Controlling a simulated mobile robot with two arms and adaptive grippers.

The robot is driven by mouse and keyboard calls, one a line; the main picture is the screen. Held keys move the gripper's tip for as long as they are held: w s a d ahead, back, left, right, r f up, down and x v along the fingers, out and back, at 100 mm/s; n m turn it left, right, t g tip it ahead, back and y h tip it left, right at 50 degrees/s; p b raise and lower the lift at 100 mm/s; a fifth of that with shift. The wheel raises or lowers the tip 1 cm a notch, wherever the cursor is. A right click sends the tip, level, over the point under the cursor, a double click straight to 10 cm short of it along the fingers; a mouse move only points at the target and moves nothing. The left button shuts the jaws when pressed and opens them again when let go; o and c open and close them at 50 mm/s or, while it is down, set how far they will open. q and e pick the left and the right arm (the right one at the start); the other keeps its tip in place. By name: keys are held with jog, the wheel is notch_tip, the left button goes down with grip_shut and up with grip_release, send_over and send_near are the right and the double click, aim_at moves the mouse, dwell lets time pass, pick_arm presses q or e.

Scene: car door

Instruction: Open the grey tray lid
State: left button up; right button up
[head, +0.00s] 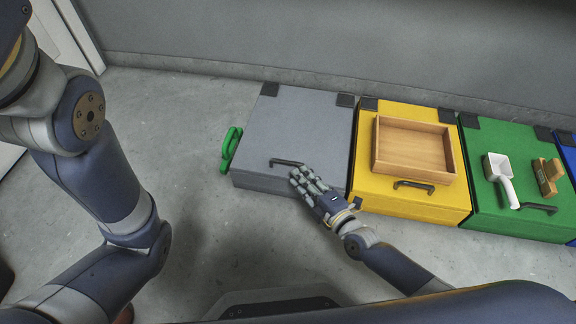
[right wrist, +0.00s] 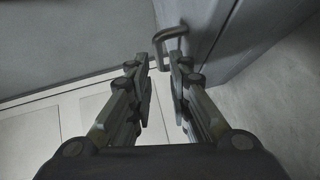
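The grey box (head: 262,170) stands closed on the floor at the left end of a row of boxes. Its flat grey lid (head: 300,125) lies down, with dark hinge blocks at the back corners. A dark bar handle (head: 286,162) sits near the lid's front edge. My right gripper (head: 298,178) is just in front of the handle. In the right wrist view, the two fingers of the right gripper (right wrist: 160,66) are apart with nothing between them, and the handle (right wrist: 168,34) is just beyond the fingertips. My left arm shows at the left, but its gripper is out of view.
A yellow box (head: 378,190) to the right carries a wooden tray (head: 415,146). A green box (head: 490,222) beyond holds a white scoop (head: 500,172) and a wooden item (head: 547,177). A green handle-like object (head: 231,148) adjoins the grey box's left side. Floor in front is clear.

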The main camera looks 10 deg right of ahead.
aim_at(288, 162)
jog(key=b+x, duration=0.3)
jog(key=x, duration=0.3)
jog(key=shift+w+f, duration=0.15)
jog(key=shift+f, duration=0.05)
jog(key=shift+x, duration=0.75)
jog(key=shift+r, duration=0.15)
jog(key=shift+c, duration=0.5)
grip_shut()
